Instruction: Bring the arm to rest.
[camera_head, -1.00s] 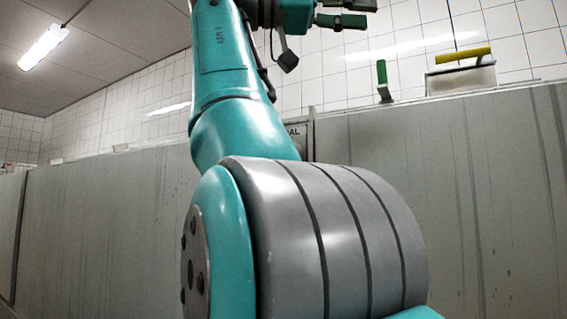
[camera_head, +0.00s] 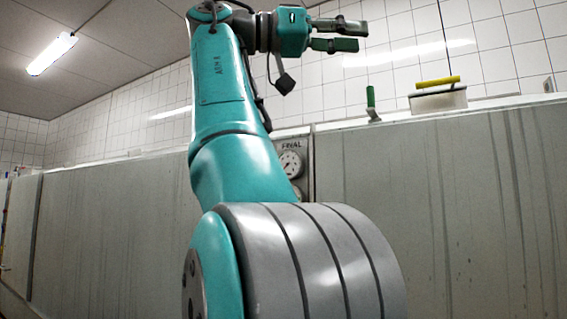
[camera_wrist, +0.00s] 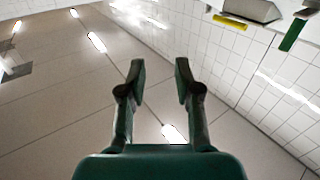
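My gripper (camera_head: 362,36) is at the upper middle of the head view, held up in front of the tiled wall and pointing right. Its two dark green fingers are apart with nothing between them. In the wrist view my gripper (camera_wrist: 157,80) also shows open and empty, with tiled wall and ceiling behind it. My teal and grey arm rises through the middle of the head view and hides part of the panels behind it.
Grey panels (camera_head: 440,200) stand behind my arm. On their top edge are a white container with a yellow handle (camera_head: 438,98) and a green-handled tool (camera_head: 371,100). A gauge (camera_head: 291,163) sits beside my arm. The air around my gripper looks clear.

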